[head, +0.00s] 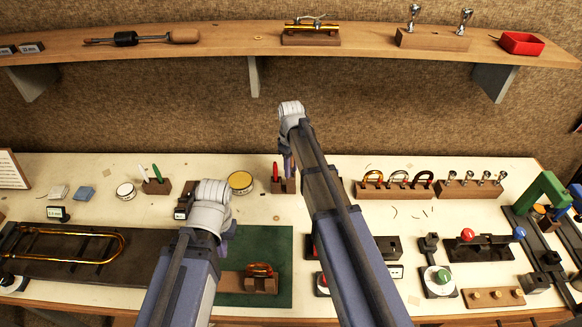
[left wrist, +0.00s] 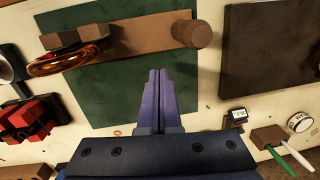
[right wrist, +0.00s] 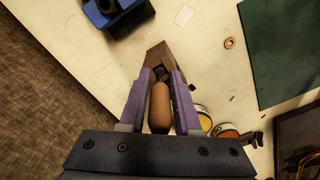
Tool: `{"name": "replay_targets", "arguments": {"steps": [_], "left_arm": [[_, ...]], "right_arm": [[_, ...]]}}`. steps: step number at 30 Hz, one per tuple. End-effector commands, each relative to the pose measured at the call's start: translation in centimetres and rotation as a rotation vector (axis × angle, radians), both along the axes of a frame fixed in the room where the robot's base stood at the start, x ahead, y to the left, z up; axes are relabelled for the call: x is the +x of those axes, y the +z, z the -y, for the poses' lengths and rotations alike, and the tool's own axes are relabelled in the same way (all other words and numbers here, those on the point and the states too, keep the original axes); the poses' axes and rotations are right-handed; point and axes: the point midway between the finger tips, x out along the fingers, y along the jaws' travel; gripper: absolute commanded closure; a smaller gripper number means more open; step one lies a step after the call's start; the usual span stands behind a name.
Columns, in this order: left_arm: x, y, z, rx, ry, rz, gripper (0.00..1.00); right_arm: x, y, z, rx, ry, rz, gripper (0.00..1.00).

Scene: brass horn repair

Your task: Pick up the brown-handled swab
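The brown-handled swab (right wrist: 159,108) shows in the right wrist view, its rounded handle end toward the camera and its far end at a brown wooden holder (right wrist: 158,54). My right gripper (right wrist: 162,74) has one finger on each side of the handle, with little or no gap; whether the fingers press on it is unclear. In the head view my right gripper (head: 288,165) is at the small wooden holder (head: 283,186), its arm hiding much of it. A red-handled item (head: 275,170) stands there too. My left gripper (left wrist: 160,74) is shut and empty above the green mat.
A round yellow-topped tin (head: 240,182) stands left of the holder. A green mat (head: 285,285) carries a wooden block with a brass piece (head: 262,270). Racks of brass crooks (head: 398,181) stand right. A shelf (head: 220,42) runs along the wall above.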

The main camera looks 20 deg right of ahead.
Motion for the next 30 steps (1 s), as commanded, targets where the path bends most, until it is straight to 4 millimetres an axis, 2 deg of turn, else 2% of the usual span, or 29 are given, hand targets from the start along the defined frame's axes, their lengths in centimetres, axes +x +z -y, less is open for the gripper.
{"name": "replay_targets", "arguments": {"steps": [1, 8, 23, 30], "left_arm": [[0.0, 0.0, 0.0, 0.0, 0.0, 0.0, 1.0], [0.0, 0.0, 0.0, 0.0, 0.0, 0.0, 1.0], [0.0, 0.0, 0.0, 0.0, 0.0, 0.0, 1.0], [0.0, 1.2, 0.0, 0.0, 0.0, 0.0, 1.0]], "right_arm": [[0.0, 0.0, 0.0, 0.0, 0.0, 0.0, 0.75], [0.0, 0.0, 0.0, 0.0, 0.0, 0.0, 1.0], [0.0, 0.0, 0.0, 0.0, 0.0, 0.0, 1.0], [0.0, 1.2, 0.0, 0.0, 0.0, 0.0, 1.0]]}}
